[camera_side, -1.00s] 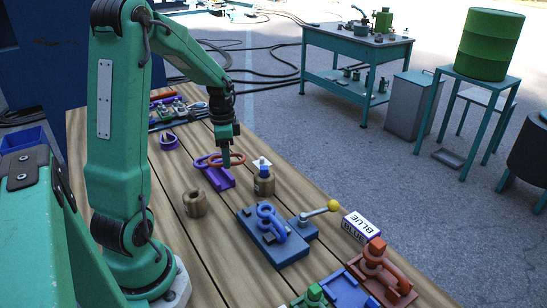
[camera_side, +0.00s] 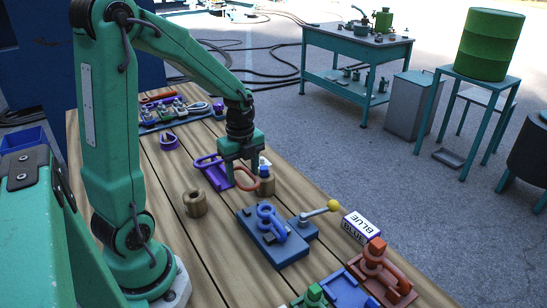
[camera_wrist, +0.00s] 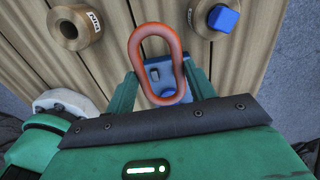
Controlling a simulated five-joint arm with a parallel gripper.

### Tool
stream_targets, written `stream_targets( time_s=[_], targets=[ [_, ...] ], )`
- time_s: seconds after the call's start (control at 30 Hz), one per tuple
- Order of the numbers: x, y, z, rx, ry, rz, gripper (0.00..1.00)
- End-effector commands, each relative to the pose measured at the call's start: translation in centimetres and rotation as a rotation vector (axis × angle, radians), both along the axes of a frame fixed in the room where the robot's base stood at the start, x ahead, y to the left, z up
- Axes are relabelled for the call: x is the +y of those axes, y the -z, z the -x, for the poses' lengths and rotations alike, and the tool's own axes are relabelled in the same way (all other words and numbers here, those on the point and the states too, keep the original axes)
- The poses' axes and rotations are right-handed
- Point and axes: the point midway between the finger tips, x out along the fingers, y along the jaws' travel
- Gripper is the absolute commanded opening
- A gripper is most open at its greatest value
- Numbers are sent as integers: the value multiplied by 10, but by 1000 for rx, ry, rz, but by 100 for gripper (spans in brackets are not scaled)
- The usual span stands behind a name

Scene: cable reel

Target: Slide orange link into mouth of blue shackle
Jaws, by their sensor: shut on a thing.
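The orange link (camera_side: 255,182) is a long oval ring held by my gripper (camera_side: 240,174) above the table. In the wrist view the orange link (camera_wrist: 181,62) stands out between the two green fingers of my gripper (camera_wrist: 160,95). The blue shackle (camera_side: 266,214) stands on a blue base (camera_side: 266,248) in the side view. The link is behind and a little left of the shackle, apart from it. In the wrist view part of the blue base (camera_wrist: 153,75) shows through the link, which hides much of it; the shackle's mouth is not clear there.
A lever with a yellow knob (camera_side: 333,206) sticks out right of the base. A wooden spool (camera_side: 195,204) stands left, a brown spool (camera_side: 266,187) beside the link, and a purple holder (camera_side: 215,177) behind. A labelled box (camera_side: 360,228) and red fixture (camera_side: 395,287) lie at right.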

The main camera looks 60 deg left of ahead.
Motion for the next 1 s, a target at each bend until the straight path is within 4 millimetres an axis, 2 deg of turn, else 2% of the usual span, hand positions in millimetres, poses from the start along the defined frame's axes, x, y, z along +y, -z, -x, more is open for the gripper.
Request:
stream_targets(
  time_s=[0.47, 1.0],
  targets=[
    [-1, 3, 0, 0, 17, 0, 18],
    [-1, 29, 0, 0, 16, 0, 18]
  ],
)
